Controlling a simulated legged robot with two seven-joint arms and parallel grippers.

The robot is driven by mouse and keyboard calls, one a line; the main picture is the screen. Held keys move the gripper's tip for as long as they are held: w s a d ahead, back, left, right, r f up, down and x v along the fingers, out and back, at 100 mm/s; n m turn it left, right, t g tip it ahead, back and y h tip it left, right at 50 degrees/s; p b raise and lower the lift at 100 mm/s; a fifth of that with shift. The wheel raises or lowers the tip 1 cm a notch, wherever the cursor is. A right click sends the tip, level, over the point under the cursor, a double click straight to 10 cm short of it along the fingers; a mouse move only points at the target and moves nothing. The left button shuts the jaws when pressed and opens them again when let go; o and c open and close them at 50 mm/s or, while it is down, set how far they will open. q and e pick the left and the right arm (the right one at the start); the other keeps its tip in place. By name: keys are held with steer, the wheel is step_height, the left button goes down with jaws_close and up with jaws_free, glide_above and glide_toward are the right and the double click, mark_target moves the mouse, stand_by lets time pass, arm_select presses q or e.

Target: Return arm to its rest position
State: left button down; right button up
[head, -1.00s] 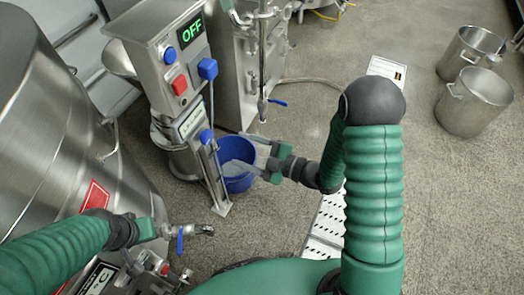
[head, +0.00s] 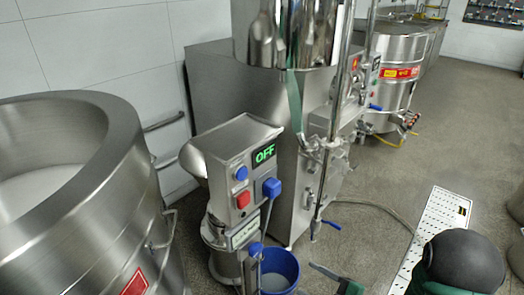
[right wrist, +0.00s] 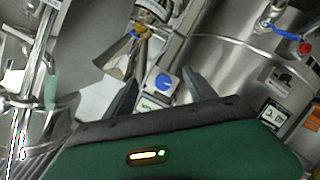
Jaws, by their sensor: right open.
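My right gripper (head: 325,272) shows at the bottom edge of the head view, just right of the blue bucket, and most of it is cut off. My rounded dark arm joint is at the lower right. In the right wrist view the two dark fingers of my right gripper (right wrist: 160,82) stand apart with nothing seen held between them. My left gripper is out of the frame. The colloid mill (head: 229,172) stands left of the right gripper, its display reading OFF. The blue bucket (head: 281,268) stands on the floor at its foot, with pale contents.
A large steel vessel (head: 150,215) fills the left side. A tall steel machine (head: 285,110) stands behind the mill, with another steel tank (head: 398,75) beyond it. A white perforated floor strip (head: 435,222) lies on the right. Open floor (head: 470,130) extends behind it.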

steer(key=d+f+m+g+h, duration=0.2)
steer(key=d+m+g+h, duration=0.1)
steer(key=d+m+h, duration=0.5)
steer(key=s+a+r+m+g+h, duration=0.2)
steer(key=s+a+m+g, duration=0.3)
steer(key=s+m, duration=0.45)
step_height(320, 180, up, 30)
steer(key=s+g+p, duration=0.1)
steer(key=s+p, duration=0.1)
steer(key=p, duration=2.8)
steer(key=shift+s+n, duration=0.2)
steer(key=shift+n, duration=0.25)
